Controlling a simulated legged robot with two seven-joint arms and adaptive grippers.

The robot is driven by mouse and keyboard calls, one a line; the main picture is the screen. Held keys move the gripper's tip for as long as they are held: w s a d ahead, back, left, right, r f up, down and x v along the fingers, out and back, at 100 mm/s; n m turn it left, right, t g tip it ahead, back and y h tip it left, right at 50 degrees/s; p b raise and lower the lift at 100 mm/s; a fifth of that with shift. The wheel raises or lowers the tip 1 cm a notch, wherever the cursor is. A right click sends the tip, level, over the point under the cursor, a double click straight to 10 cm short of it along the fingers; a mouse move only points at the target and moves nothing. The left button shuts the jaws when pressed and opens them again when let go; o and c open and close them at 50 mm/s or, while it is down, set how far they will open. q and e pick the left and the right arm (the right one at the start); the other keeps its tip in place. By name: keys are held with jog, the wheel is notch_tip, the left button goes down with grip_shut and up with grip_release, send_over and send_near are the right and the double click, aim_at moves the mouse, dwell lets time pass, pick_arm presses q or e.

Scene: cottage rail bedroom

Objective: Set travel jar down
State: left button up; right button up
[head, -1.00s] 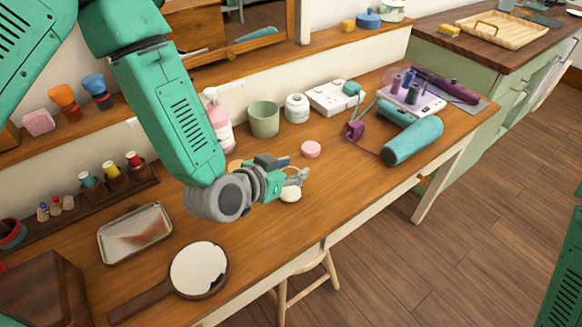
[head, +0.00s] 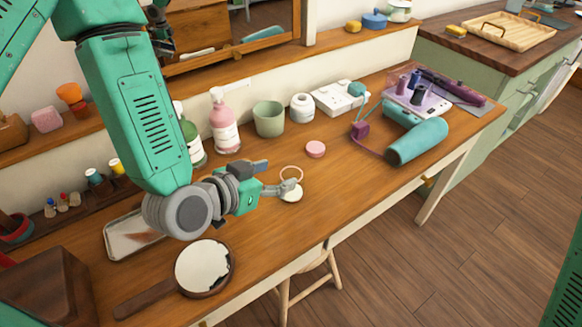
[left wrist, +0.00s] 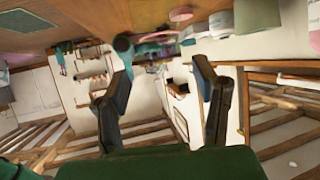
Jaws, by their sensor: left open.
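What looks like the travel jar, a small clear jar with a pale ring rim and white content (head: 291,194), stands upright on the wooden table (head: 345,185) in the head view. A round pink disc (head: 315,149), perhaps its lid, lies behind it. My left gripper (head: 281,184) is low over the table, with its fingers at the jar's left side; they overlap its edge in the picture, and I cannot tell if they touch. In the left wrist view the fingers (left wrist: 162,65) are spread, with no jar clearly visible between them. My right gripper is out of view.
A hand mirror (head: 203,267) and a metal tray (head: 130,238) lie near my left arm. A green cup (head: 269,119), a white jar (head: 302,107) and pump bottles stand behind. A teal hair dryer (head: 417,141) lies right. The table right of the clear jar is free.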

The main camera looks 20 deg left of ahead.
pick_arm(q)
jog(key=p+v, duration=0.4)
jog(key=shift+s+a+r, duration=0.15)
jog(key=shift+s+a, duration=0.1)
jog(key=shift+s, duration=0.05)
jog(key=shift+a, duration=0.3)
